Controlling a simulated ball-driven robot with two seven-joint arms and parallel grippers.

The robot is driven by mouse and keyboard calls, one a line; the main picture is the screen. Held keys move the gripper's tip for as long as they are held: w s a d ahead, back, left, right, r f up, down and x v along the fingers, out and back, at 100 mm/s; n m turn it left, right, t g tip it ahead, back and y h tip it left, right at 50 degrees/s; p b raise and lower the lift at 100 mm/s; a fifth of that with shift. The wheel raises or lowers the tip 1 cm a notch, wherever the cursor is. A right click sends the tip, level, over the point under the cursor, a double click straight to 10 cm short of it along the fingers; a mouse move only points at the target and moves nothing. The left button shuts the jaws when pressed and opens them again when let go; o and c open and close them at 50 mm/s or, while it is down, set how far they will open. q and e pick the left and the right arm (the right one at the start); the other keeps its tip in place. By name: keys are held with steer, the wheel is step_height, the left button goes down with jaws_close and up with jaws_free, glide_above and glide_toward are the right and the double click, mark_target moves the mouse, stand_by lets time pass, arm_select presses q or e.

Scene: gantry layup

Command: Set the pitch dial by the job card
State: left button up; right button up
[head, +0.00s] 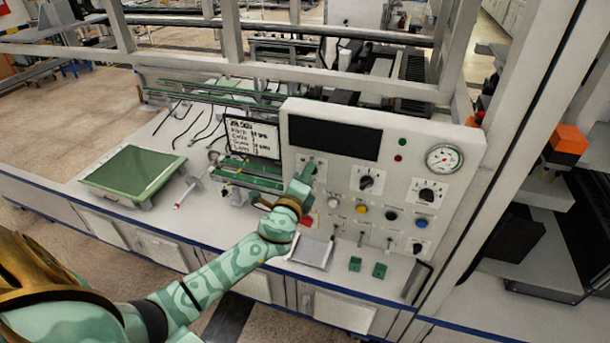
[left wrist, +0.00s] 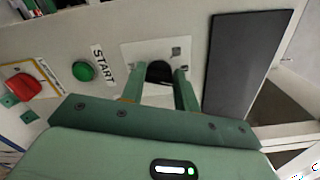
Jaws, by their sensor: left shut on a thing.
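My left gripper (head: 305,175) reaches up to the panel (head: 337,185) and is shut on the leftmost dial, which its hand mostly hides in the head view. In the left wrist view its two fingers stand on either side of the dial's black knob (left wrist: 160,72), on a white plate. The knob's pointer and scale cannot be read. The job card (head: 252,136) stands left of the panel, with several lines of print too small to read surely. Two more black dials, a middle one (head: 367,181) and a right one (head: 427,194), are on the panel. My right gripper is not in view.
A dark display (head: 335,137) is above the dials and a round gauge (head: 444,158) at upper right. Several buttons sit below. In the left wrist view a green START button (left wrist: 83,71) and a red control (left wrist: 28,86) are close by. A green tray (head: 132,172) lies left.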

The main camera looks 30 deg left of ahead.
arm_select(q)
steer(key=m+p, duration=0.1)
steer(key=m, duration=0.3)
steer(key=shift+m, duration=0.4)
steer(key=shift+d, duration=0.1)
stand_by(0.3)
steer(key=o, duration=1)
steer(key=shift+s, duration=0.1)
steer(key=b+v, duration=0.2)
steer(key=v, duration=1.4)
steer(key=shift+s, duration=0.1)
